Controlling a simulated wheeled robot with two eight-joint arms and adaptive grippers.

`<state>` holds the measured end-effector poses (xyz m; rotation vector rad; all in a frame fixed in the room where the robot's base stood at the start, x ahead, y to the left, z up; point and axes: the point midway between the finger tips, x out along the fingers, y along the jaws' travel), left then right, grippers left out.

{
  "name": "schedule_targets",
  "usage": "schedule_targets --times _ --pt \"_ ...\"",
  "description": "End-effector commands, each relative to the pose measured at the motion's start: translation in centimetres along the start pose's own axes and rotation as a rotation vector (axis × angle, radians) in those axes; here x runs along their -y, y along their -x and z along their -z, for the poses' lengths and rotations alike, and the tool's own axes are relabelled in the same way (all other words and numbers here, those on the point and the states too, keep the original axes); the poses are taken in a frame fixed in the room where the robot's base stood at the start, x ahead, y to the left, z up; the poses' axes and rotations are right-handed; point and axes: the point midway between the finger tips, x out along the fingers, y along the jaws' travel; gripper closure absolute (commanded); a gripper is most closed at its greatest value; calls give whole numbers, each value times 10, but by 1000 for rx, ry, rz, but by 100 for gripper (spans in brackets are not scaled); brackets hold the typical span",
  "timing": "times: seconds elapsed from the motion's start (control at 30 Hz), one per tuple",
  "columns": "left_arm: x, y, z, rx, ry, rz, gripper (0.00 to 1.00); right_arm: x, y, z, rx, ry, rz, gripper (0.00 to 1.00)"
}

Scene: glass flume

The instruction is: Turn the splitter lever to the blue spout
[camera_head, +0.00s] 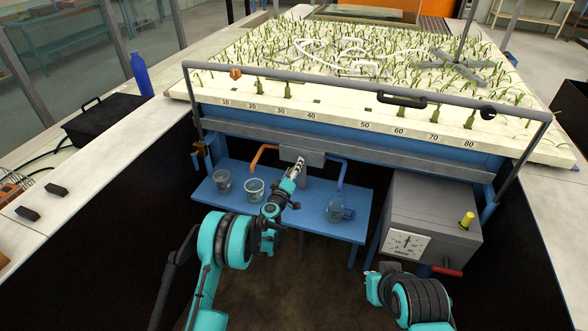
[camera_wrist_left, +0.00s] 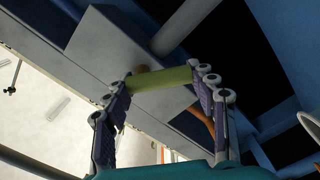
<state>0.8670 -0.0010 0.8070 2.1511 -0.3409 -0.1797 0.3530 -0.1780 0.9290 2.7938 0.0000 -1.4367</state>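The grey splitter box (camera_head: 302,155) is under the front edge of the bed. An orange spout (camera_head: 262,152) comes out on its left and a blue spout (camera_head: 341,174) on its right. My left gripper (camera_head: 298,168) is just in front of the box and hides the lever in the head view. In the left wrist view, the yellow-green lever handle (camera_wrist_left: 162,78) lies across the space between the tips of the spread fingers. I cannot tell whether they touch it. My right gripper (camera_head: 373,280) is low at the right; its fingers are unclear.
Clear cups (camera_head: 254,189) stand on the blue bench (camera_head: 310,221) and a clear jug (camera_head: 337,211) is below the blue spout. A grey box (camera_head: 430,218) with a dial and red handle is at the right. A grey rail (camera_head: 340,78) runs above.

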Motion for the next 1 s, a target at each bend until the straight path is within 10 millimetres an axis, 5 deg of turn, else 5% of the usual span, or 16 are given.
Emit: schedule_targets --times 0.47,1.0 --pt "0 0 -2 0 89 0 72 0 0 0 0 0 0 100" --pt "0 0 -12 -1 555 0 72 0 0 0 0 0 0 100"
